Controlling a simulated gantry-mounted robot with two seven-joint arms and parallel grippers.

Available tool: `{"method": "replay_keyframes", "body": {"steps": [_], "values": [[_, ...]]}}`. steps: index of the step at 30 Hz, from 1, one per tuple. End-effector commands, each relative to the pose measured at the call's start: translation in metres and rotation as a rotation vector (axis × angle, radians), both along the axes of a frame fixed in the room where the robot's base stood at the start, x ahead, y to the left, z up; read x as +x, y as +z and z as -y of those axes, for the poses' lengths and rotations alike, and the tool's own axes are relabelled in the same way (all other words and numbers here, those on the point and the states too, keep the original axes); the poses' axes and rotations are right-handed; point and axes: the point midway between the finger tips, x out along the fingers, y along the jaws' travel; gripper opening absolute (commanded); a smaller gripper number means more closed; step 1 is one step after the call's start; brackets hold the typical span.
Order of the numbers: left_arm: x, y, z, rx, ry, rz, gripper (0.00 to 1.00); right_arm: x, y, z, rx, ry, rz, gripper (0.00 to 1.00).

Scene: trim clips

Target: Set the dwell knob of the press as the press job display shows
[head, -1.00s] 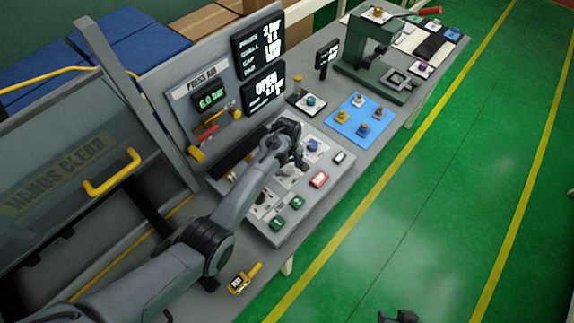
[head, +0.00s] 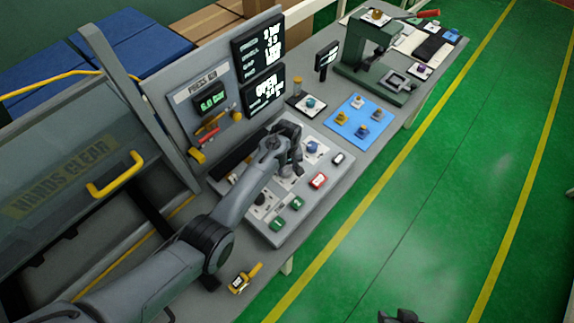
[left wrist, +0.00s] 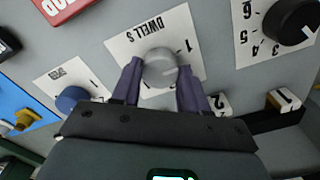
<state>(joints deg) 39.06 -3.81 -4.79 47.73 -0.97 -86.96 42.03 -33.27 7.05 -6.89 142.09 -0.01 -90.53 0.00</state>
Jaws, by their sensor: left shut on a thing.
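The dwell knob (left wrist: 160,66) is a round grey knob on a white plate marked "DWELL S" in the left wrist view. My left gripper (left wrist: 160,76) has its two fingers closed on the knob's sides. In the head view my left gripper (head: 291,162) is over the press control panel (head: 325,196) and hides the knob. The job display (head: 260,47) is the upper black screen with white text, too blurred to read surely. A dark part at the bottom edge, probably my right gripper (head: 399,316), is far from the panel; its fingers are unclear.
A blue knob (left wrist: 72,98) and a black numbered knob (left wrist: 291,20) flank the dwell plate. A red button (head: 319,180) and green buttons (head: 278,223) lie on the panel. The green floor at right is clear.

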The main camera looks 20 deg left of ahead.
Motion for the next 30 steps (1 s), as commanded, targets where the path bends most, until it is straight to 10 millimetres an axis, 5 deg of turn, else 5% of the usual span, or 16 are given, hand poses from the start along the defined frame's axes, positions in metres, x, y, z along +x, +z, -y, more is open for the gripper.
{"method": "replay_keyframes", "body": {"steps": [12, 30], "values": [[0.0, 0.003, -0.001, 0.0, -0.381, -0.001, 0.13, 0.0, 0.026, 0.001, -0.002, 0.001, 0.0, 0.43], [0.001, 0.001, 0.0, 0.001, -0.952, -0.001, 0.13, 0.0, 0.041, -0.002, 0.007, -0.005, 0.0, 0.43]]}}
